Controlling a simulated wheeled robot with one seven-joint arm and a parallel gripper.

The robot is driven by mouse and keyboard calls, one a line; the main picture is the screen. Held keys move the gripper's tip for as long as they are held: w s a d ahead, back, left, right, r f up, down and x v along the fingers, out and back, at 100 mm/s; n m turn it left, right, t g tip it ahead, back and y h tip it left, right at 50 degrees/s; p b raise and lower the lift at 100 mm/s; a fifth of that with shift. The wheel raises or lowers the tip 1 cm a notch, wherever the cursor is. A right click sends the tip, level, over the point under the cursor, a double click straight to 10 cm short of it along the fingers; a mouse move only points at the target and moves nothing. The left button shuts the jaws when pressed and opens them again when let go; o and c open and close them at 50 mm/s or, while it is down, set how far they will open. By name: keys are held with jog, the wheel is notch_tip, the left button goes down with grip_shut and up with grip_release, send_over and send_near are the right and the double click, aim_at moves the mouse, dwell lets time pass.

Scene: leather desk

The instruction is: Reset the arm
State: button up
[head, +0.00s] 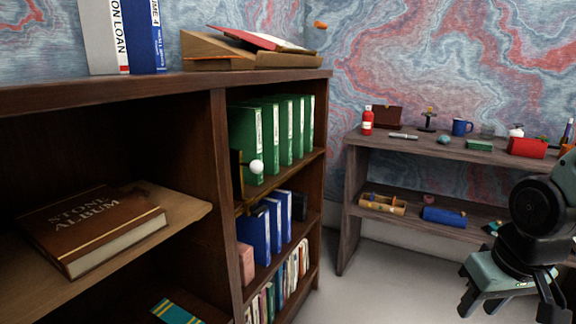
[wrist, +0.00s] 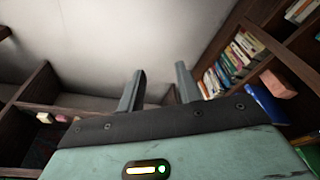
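My gripper (head: 510,304) shows at the lower right of the head view, in front of the wooden desk and away from the bookcase. In the wrist view its two fingers (wrist: 160,90) stand apart with nothing between them. Pale floor lies beyond the fingertips. My gripper is open and empty. My arm covers the right end of the desk in the head view.
A dark bookcase (head: 160,84) fills the left, with a brown album (head: 95,226), green binders (head: 270,135) and blue binders (head: 262,228). The desk (head: 400,146) at the right holds a red bottle (head: 367,122), a blue mug (head: 460,127) and small items. Clear floor (head: 390,275) lies between.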

jog(key=s+a+r+n+g, duration=0.25)
jog(key=s+a+n, duration=0.45)
jog(key=s+a, duration=0.8)
notch_tip(320, 180, up, 27)
jog(key=w+a+p, duration=0.1)
jog(key=w+p, duration=0.1)
jog(key=p, duration=2.5)
jog(key=shift+a+p, duration=0.3)
jog(key=shift+w, duration=0.1)
